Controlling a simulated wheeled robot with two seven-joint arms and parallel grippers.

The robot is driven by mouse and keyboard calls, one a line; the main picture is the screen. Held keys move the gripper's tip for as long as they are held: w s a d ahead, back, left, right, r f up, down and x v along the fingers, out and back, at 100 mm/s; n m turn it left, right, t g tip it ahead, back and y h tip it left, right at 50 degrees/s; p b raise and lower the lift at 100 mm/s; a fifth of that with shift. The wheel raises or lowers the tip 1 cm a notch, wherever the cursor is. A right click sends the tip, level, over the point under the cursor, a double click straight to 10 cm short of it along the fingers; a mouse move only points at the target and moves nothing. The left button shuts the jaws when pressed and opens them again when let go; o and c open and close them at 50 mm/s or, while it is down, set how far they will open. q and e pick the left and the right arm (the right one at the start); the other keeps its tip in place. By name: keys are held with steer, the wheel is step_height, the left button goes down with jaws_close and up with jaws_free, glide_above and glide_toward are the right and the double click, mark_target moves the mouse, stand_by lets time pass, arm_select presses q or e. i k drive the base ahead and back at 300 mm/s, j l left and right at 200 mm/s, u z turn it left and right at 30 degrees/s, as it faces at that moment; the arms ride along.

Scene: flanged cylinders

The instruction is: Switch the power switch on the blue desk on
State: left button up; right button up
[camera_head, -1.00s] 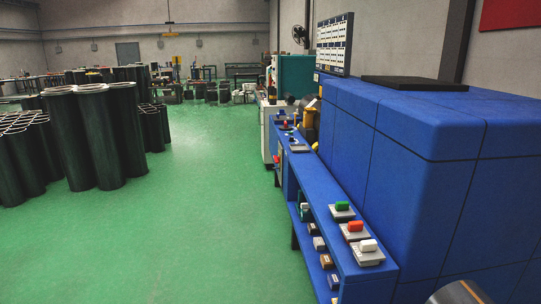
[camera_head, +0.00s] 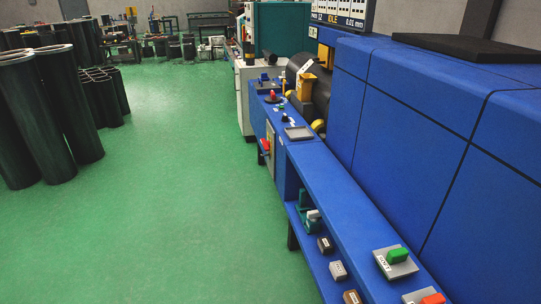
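The blue desk (camera_head: 345,188) runs along the right side of the head view, away from me. Farther along are a red knob (camera_head: 272,96) on top and a red handle (camera_head: 265,145) on the front panel. I cannot tell which control is the power switch, or its position. Neither of my grippers is in view.
A large blue machine housing (camera_head: 410,120) stands behind the desk. Tall dark cylinders (camera_head: 30,120) stand on the left. The green floor (camera_head: 170,200) between is clear.

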mark_target(266, 144)
steer(key=i+j, duration=0.2)
steer(key=i, duration=0.2)
steer(key=i+j, duration=0.25)
steer(key=i, duration=0.2)
steer(key=i+j+z, duration=0.3)
steer(key=i, duration=0.15)
steer(key=i+j+z, duration=0.3)
steer(key=i, duration=0.15)
